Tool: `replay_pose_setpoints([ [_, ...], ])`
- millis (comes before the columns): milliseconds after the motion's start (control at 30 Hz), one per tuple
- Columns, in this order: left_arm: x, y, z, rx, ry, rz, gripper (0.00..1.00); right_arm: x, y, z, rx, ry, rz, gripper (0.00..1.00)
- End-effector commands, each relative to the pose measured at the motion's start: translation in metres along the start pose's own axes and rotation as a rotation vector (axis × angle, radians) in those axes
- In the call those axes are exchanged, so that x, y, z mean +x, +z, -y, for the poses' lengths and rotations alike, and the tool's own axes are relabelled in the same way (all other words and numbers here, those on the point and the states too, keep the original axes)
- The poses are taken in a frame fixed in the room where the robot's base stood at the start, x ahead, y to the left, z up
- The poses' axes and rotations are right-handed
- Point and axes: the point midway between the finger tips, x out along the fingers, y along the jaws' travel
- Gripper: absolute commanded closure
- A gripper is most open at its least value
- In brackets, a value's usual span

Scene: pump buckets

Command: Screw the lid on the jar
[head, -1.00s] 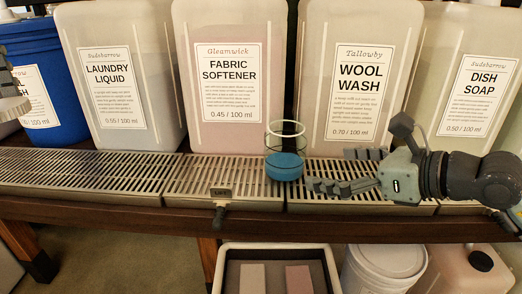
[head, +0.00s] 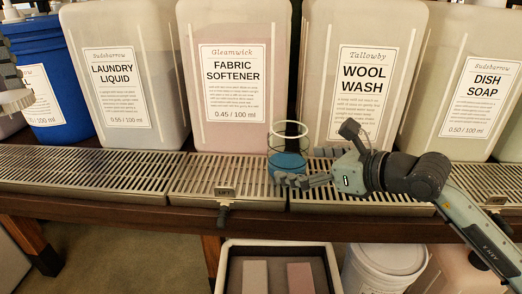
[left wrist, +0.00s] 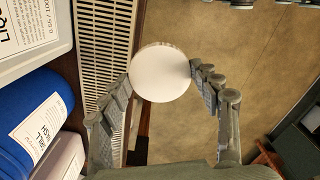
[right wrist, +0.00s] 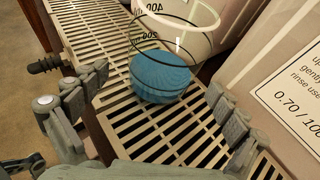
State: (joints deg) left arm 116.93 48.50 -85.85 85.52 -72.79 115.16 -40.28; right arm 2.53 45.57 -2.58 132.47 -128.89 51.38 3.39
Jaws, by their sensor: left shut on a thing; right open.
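The jar (head: 287,163) is clear glass with blue contents and no lid on it. It stands upright on the drip tray in front of the fabric softener and wool wash tanks. It also shows in the right wrist view (right wrist: 160,76), with volume marks on its wall. My right gripper (head: 306,167) is open and close to the jar, its fingers pointing at it from the right. The white round lid (left wrist: 161,73) is between the fingers of my left gripper (left wrist: 160,76), which is shut on it. In the head view the lid (head: 14,101) is at the left edge.
Slatted drip trays (head: 90,175) run along the shelf. Large labelled tanks, such as fabric softener (head: 232,150) and wool wash (head: 366,60), stand behind. A blue bucket (head: 62,95) is at left. A lift handle (head: 223,212) juts from the front. A bin (head: 230,262) is below.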

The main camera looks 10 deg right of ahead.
Motion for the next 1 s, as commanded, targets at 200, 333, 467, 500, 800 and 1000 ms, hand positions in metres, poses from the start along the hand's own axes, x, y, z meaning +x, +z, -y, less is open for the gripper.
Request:
replay_pose_setpoints([
  [200,-0.009,0.0,0.0,0.0,0.0,0.0,0.46,0.032,0.006,0.002,0.002,0.001,0.003,0.03],
  [333,-0.01,0.0,0.0,0.0,0.0,0.0,0.46,0.039,0.005,0.002,-0.001,0.0,0.001,0.03],
  [467,-0.009,0.0,0.0,0.0,0.0,0.0,0.46,0.04,0.004,0.002,-0.001,-0.001,0.001,0.03],
  [500,-0.009,0.0,0.0,0.0,0.0,0.0,0.46,0.04,0.004,0.002,-0.001,-0.001,0.001,0.03],
  [800,-0.009,0.0,0.0,0.0,0.0,0.0,0.46,0.039,0.004,0.002,-0.001,0.0,0.001,0.21],
  [1000,-0.009,0.0,0.0,0.0,0.0,0.0,0.46,0.039,0.004,0.002,-0.001,0.0,0.001,0.46],
])
